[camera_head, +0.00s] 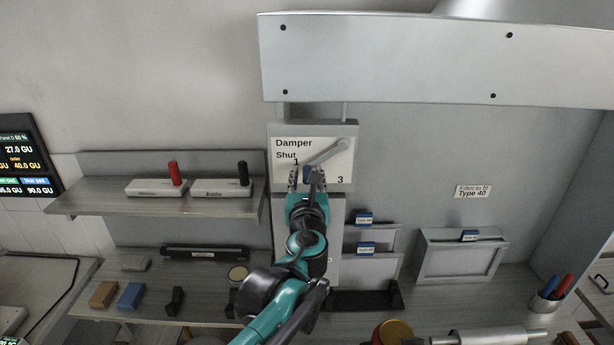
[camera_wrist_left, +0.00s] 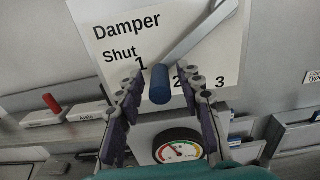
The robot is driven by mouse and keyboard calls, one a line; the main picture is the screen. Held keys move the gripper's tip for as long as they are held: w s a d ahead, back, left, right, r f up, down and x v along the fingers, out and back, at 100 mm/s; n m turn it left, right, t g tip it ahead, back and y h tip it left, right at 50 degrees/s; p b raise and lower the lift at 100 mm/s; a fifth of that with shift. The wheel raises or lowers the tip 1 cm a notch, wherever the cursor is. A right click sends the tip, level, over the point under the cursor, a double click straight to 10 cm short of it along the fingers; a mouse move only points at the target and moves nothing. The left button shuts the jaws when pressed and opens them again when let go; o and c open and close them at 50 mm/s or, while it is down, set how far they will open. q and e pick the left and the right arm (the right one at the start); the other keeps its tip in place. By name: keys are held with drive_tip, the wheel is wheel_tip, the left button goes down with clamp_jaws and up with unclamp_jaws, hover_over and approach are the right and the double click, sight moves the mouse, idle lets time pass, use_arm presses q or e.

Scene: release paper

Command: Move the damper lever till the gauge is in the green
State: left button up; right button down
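The damper lever (camera_head: 327,152) is a grey bar on a white plate marked Damper, Shut, 1, 2 and 3. It slants down-left to a blue knob (camera_wrist_left: 160,85), which lies between marks 1 and 2 in the left wrist view. My left gripper (camera_head: 306,178) is open, with one finger on each side of the knob; gaps show between fingers and knob. The round gauge (camera_wrist_left: 178,147) sits below the plate, with red, yellow and green parts on its dial; its needle is too small to read surely. My arm hides the gauge in the head view. My right gripper is out of view.
A shelf (camera_head: 90,204) with red- and black-handled items is left of the plate. A grey hood (camera_head: 430,60) juts out above. Filter frames (camera_head: 462,262) stand at right, and a pen cup (camera_head: 543,303) is on the lower bench.

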use_arm(q)
clamp_jaws()
drive_tip(key=shift+d+f+n+b, duration=0.3)
drive_tip(key=shift+f+n+b, duration=0.15)
drive_tip(key=shift+n+b, duration=0.05)
drive_tip(key=shift+d+f+n, duration=0.25)
drive_tip(key=shift+d+n, duration=0.05)
drive_tip(key=shift+n, duration=0.2)
drive_tip(key=shift+o, duration=1.5)
unclamp_jaws()
drive_tip(key=s, duration=1.2)
